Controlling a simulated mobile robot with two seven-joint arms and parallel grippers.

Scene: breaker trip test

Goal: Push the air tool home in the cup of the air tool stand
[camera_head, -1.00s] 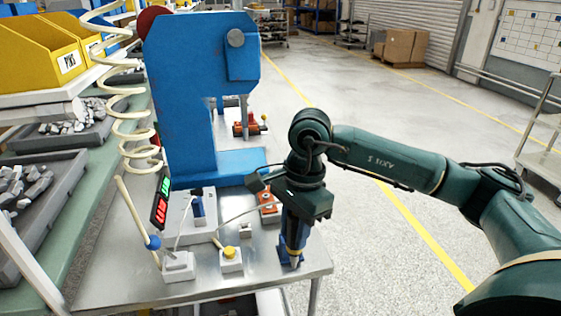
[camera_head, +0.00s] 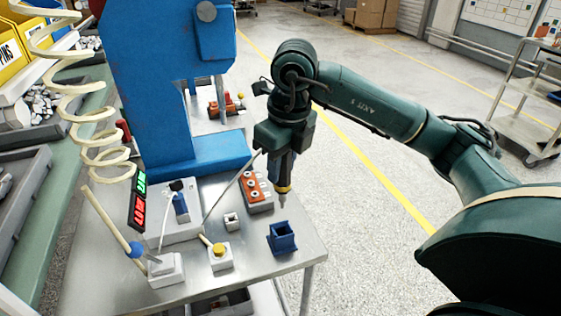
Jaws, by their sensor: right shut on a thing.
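My right gripper (camera_head: 284,158) is shut on the dark blue air tool (camera_head: 283,177), which has a yellow band and a grey tip pointing down. The air tool hangs roughly upright beside the orange-topped block. The blue air tool stand (camera_head: 282,240) is on the metal table near its right front corner, and its square cup is open and empty. The tool's tip shows above the cup in the picture, apart from it. My left gripper is out of view.
A large blue press (camera_head: 150,90) stands behind on the metal table (camera_head: 255,265). Close to the stand are an orange-topped block (camera_head: 256,188), a yellow-button box (camera_head: 219,256) and a small grey block (camera_head: 231,221). A coiled cream hose (camera_head: 95,160) hangs at left.

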